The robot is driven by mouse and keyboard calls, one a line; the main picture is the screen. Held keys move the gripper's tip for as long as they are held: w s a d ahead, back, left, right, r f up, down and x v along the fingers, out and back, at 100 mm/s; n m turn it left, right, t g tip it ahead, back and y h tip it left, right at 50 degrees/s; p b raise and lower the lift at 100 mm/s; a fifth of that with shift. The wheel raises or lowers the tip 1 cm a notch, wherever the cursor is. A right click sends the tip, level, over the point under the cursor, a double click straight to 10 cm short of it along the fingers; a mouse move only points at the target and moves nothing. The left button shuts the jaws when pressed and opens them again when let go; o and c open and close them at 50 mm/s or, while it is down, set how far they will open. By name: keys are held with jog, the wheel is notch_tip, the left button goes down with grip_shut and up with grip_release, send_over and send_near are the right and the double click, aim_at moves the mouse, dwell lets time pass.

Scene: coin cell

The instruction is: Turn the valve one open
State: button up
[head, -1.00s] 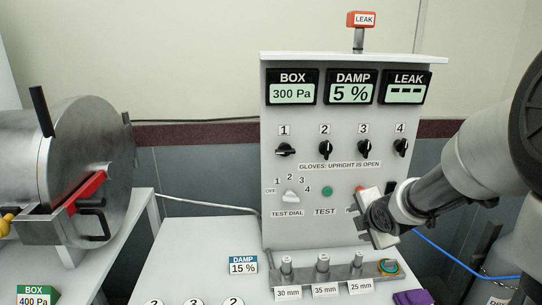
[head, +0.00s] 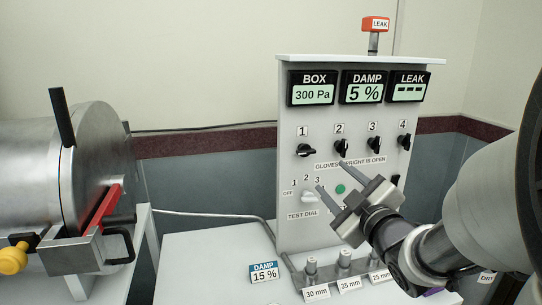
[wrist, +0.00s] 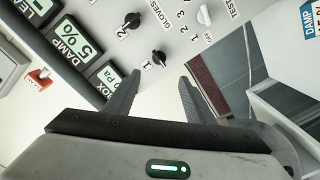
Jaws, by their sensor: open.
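Valve one is the black knob (head: 305,150) under the label 1 on the grey panel (head: 295,225). Its handle lies roughly sideways, while the other knobs in the row stand upright. It also shows in the wrist view (wrist: 160,57), beyond my fingers and between their lines. My gripper (head: 331,176) is open and empty, in front of the panel, to the lower right of valve one in the head view. Its two fingers also show in the wrist view (wrist: 160,85). They appear apart from the knob. My gripper covers part of the panel's lower middle.
Knobs two (head: 341,147), three (head: 373,144) and four (head: 404,141) stand to the right. A white test dial (head: 309,197) and a green button (head: 340,189) sit below. A row of gauge posts (head: 311,267) stands in front. A steel chamber (head: 90,165) is at left.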

aim_at(307, 153)
jog(key=w+a, duration=0.1)
jog(key=w, duration=0.4)
jog(key=w+a+p, duration=0.1)
jog(key=w, duration=0.5)
jog(key=w+a, duration=0.1)
jog(key=w, duration=0.5)
jog(key=shift+a+r, duration=0.1)
jog(key=shift+a, duration=0.1)
jog(key=c, duration=1.1)
jog(key=shift+o, duration=0.2)
